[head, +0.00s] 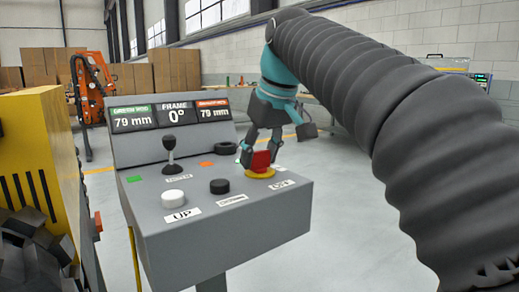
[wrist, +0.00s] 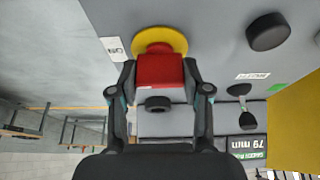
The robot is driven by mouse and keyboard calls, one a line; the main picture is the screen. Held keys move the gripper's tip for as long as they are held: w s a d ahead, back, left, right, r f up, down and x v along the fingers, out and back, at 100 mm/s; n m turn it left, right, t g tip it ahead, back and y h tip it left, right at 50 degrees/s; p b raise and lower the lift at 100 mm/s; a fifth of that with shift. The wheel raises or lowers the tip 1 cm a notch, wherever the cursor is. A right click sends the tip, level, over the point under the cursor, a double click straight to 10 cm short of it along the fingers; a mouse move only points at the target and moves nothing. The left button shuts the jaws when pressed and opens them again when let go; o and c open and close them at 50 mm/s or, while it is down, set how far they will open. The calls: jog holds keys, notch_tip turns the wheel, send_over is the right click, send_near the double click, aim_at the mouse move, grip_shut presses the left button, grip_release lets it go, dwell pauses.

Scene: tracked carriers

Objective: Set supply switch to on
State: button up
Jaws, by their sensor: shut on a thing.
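The supply switch appears to be the red handle (head: 261,161) on a round yellow base (head: 259,174), at the right of the grey console top. The red handle (wrist: 160,70) and yellow base (wrist: 158,38) also show in the wrist view. My gripper (head: 256,155) reaches down from above, and its fingers (wrist: 160,84) are shut on the red handle, one on each side. A label reading what looks like OFF (head: 281,185) lies in front of the base. The fingers partly cover the handle, and I cannot tell its setting for sure.
The grey console (head: 220,222) carries a joystick (head: 171,150), a white button (head: 173,199) marked UP, a black button (head: 219,186) and a black ring-like part (head: 226,149). Its display (head: 172,113) reads 79 mm, 0° and 79 mm. A yellow machine (head: 40,150) stands close at left.

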jog(key=o, duration=1.2)
jog(key=shift+c, duration=0.2)
jog(key=v, duration=1.2)
jog(key=shift+a, duration=0.1)
